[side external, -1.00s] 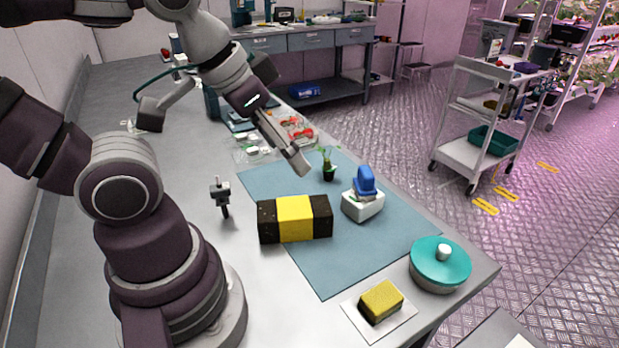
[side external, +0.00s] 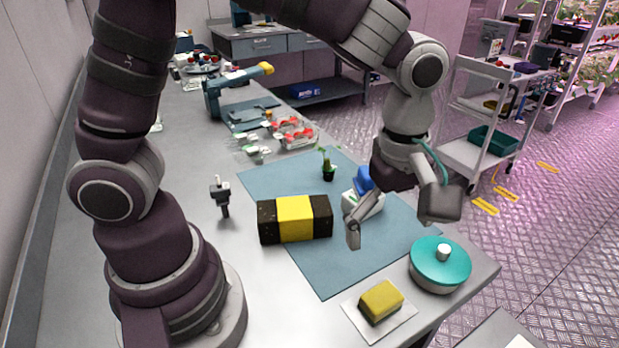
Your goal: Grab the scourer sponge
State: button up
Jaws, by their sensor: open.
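The scourer sponge (side external: 381,302) is a small block, yellow on top with a dark underside. It lies on a white square (side external: 355,318) near the front edge of the table in the side external view. My gripper (side external: 358,242) is open and points down above the blue-grey mat, behind and a little left of the sponge. Its fingers are apart from the sponge and hold nothing that I can see. Part of the far side of my gripper is hidden by its own links.
A teal-lidded round pot (side external: 440,262) stands right of the sponge. A white box with a blue top (side external: 364,180) is partly hidden behind my gripper. A small plant (side external: 328,170) stands farther back.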

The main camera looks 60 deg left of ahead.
aim_at(383, 296)
jog(key=d+f+n, duration=0.2)
jog(key=shift+f+g, duration=0.35)
jog(key=shift+g, duration=0.05)
jog(key=shift+n, duration=0.3)
jog(key=f, duration=1)
jog(key=shift+w+a+f, duration=0.1)
jog(key=shift+a+f, duration=0.05)
jog(key=shift+a, duration=0.25)
jog(key=c, duration=0.9)
